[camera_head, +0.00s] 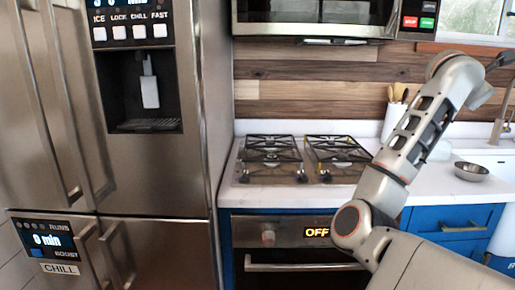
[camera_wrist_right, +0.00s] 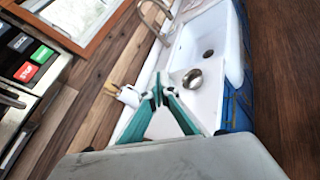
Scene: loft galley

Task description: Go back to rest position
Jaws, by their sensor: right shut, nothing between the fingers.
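My right arm comes in from the lower right in the head view and bends upward over the counter to the right of the stove. The dark end of my right gripper (camera_head: 499,61) shows only in small part at the upper right edge. In the right wrist view, the teal fingers of my right gripper (camera_wrist_right: 164,93) come together at their tips, with nothing seen between them. They appear in front of the white counter. My left arm and left gripper are not in view.
A stove (camera_head: 290,172) stands beside a steel fridge (camera_head: 160,190), below a microwave (camera_head: 318,30). A metal bowl (camera_head: 471,171) rests on the counter near the sink (camera_wrist_right: 190,48). A white crock (camera_wrist_right: 130,97) with utensils stands by the wooden backsplash (camera_head: 290,82).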

